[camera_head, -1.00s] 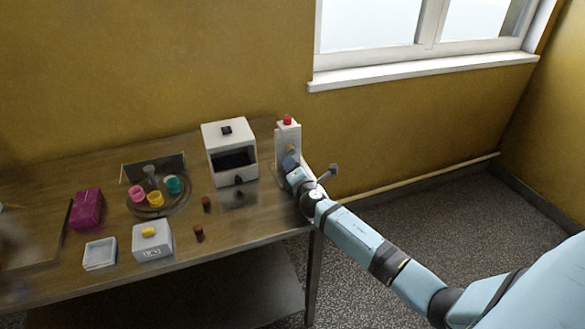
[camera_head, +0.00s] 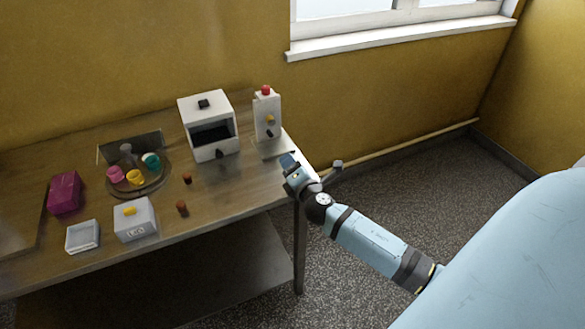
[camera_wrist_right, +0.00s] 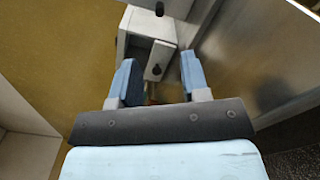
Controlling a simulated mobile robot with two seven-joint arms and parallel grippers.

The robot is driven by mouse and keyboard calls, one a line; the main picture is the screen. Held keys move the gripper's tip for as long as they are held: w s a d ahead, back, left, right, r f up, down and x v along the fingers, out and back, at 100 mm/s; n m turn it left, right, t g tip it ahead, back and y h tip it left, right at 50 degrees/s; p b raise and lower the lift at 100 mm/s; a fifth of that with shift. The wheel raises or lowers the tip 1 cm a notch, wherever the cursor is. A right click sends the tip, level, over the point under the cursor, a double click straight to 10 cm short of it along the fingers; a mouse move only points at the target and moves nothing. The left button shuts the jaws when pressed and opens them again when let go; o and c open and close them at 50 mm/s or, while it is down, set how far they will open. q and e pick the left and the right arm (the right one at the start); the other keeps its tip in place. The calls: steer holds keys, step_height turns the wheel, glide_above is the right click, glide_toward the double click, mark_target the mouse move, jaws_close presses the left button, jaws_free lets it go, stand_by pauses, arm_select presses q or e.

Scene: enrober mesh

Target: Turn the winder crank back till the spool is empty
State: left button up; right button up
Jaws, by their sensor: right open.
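I cannot make out a spool or tell for certain which part is the winder crank. My right gripper (camera_head: 288,162) is just off the table's right edge, in front of this unit and apart from it. In the right wrist view the open fingers (camera_wrist_right: 154,82) have a white housing (camera_wrist_right: 148,45) with dark knobs beyond them, and nothing is held. My left gripper is out of view.
A white box with a dark opening (camera_head: 196,104) stands left of the unit. A round tray (camera_head: 153,190) with coloured cups, a magenta box (camera_head: 65,193), a grey box (camera_head: 134,221) and a small white tray (camera_head: 83,238) are farther left. Floor right of the table is clear.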

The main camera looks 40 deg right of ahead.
steer(key=shift+s+a, duration=0.1)
steer(key=shift+s, duration=0.3)
